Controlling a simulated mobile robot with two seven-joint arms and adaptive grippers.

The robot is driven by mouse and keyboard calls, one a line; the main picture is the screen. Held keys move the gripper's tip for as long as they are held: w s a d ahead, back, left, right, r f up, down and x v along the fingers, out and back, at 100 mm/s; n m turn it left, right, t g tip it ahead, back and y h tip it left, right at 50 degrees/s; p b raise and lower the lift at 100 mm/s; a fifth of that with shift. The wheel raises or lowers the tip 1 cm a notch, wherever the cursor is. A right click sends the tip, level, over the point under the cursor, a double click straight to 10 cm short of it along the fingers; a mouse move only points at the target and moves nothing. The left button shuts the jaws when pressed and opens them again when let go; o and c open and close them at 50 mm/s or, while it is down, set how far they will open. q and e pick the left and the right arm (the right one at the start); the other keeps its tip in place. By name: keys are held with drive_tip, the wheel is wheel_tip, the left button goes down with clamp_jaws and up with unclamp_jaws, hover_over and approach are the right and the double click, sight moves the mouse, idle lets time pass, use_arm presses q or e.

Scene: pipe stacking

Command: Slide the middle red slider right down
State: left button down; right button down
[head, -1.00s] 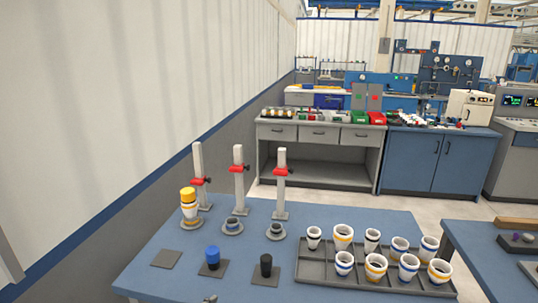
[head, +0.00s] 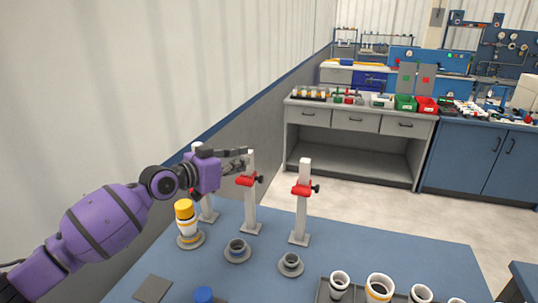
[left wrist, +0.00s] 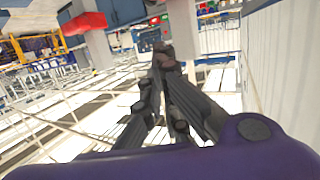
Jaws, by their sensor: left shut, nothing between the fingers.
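Three upright grey posts stand on the blue table, each with a red slider. The middle red slider (head: 246,181) is partway up the middle post (head: 251,210) and has a dark knob on its right. My left gripper (head: 243,158) is shut and empty, its tips beside the top of the middle post, above the slider. I cannot tell whether they touch the post. My left wrist hides much of the left post. In the left wrist view the shut fingers (left wrist: 160,62) point away, and a red slider (left wrist: 85,27) shows at upper left. My right gripper is out of view.
A yellow-topped cup stack (head: 185,217) stands by the left post. Grey ringed bases (head: 237,250) sit before the other posts. The right red slider (head: 301,190) is close by. A tray of cups (head: 322,290) lies at front right.

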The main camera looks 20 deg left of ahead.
use_arm(q)
hover_over(261, 178)
drive_tip(key=f, duration=0.3)
drive_tip(key=shift+w+f, duration=0.2)
drive_tip(key=shift+f, duration=0.15)
drive_tip(key=shift+s+f, duration=0.2)
drive_tip(key=shift+f, duration=0.3)
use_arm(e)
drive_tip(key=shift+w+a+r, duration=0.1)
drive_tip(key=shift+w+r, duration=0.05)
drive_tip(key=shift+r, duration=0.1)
